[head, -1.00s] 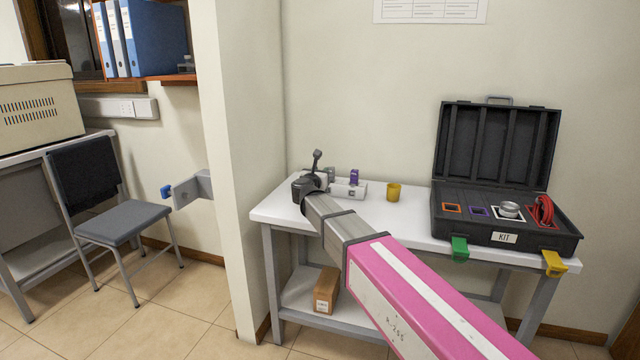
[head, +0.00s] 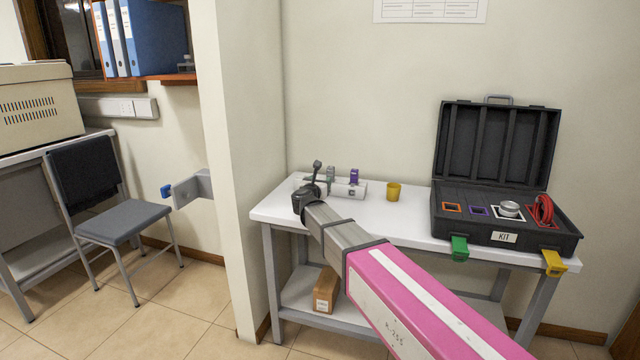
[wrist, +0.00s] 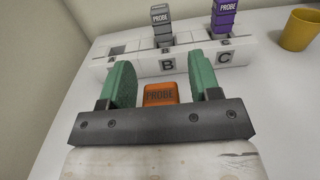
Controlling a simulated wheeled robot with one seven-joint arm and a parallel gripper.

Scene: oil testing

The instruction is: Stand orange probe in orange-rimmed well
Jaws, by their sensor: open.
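The orange probe (wrist: 160,94) shows between the two green fingers of my gripper (wrist: 160,70) in the wrist view. My gripper is open, with visible space between the probe and each finger. The probe's lower part is hidden behind the gripper body, so I cannot tell whether it stands or lies. In the head view my wrist (head: 306,198) is above the left end of the table, and the orange probe is hidden. The orange-rimmed well (head: 445,208) is at the left of the open black kit case (head: 470,232); it looks empty.
A white rack (wrist: 190,61) beyond my gripper holds a grey probe (wrist: 161,25) at B and a purple probe (wrist: 225,18) at C; its left slot is empty. A yellow cup (head: 393,192) stands between rack and case. The purple-rimmed well (head: 478,211) adjoins the orange one.

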